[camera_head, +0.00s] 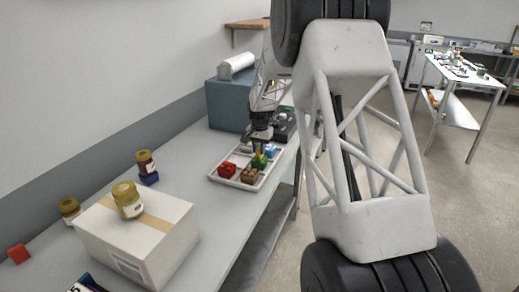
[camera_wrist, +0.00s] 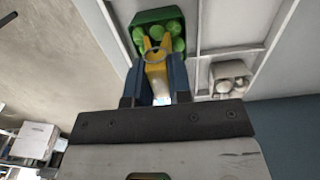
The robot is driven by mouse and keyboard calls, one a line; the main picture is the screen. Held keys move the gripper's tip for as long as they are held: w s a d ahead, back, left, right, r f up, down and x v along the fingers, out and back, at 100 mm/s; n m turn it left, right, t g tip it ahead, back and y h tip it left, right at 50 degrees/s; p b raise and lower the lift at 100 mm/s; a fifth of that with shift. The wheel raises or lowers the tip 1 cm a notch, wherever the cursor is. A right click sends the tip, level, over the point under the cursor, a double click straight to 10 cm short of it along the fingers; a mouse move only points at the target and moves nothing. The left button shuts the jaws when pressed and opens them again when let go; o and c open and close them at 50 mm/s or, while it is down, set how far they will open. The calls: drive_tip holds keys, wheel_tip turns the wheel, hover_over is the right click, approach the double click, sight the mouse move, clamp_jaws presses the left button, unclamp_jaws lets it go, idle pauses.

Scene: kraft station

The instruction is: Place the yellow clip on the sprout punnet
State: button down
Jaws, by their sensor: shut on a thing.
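The sprout punnet (camera_wrist: 147,16) is a green tub of round green sprouts at the top of the wrist view. It also shows as a green punnet (camera_head: 260,163) in the tray in the head view. My gripper (camera_wrist: 158,72) is shut on the yellow clip (camera_wrist: 156,77), which sits between the two blue-grey fingers. The clip's forked end overlaps the near side of the punnet and its sprouts in the wrist view. I cannot tell whether it touches the rim. In the head view my gripper (camera_head: 260,142) is small, just above the punnet, and the clip is hard to make out.
The white divided tray (camera_head: 217,177) also holds a red punnet (camera_head: 227,169), a brown one (camera_head: 249,175) and a blue one (camera_head: 270,150). A punnet of pale pieces (camera_wrist: 230,76) shows nearby. A cardboard box (camera_head: 150,235) with a jar (camera_head: 128,200) on top stands on the bench.

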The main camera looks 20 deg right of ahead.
drive_tip(key=shift+f, duration=0.15)
drive_tip(key=c, duration=1)
unclamp_jaws()
drive_tip(key=shift+c, duration=0.2)
wheel_tip(320, 180, up, 12)
idle(0.4)
drive_tip(key=shift+r, duration=0.2)
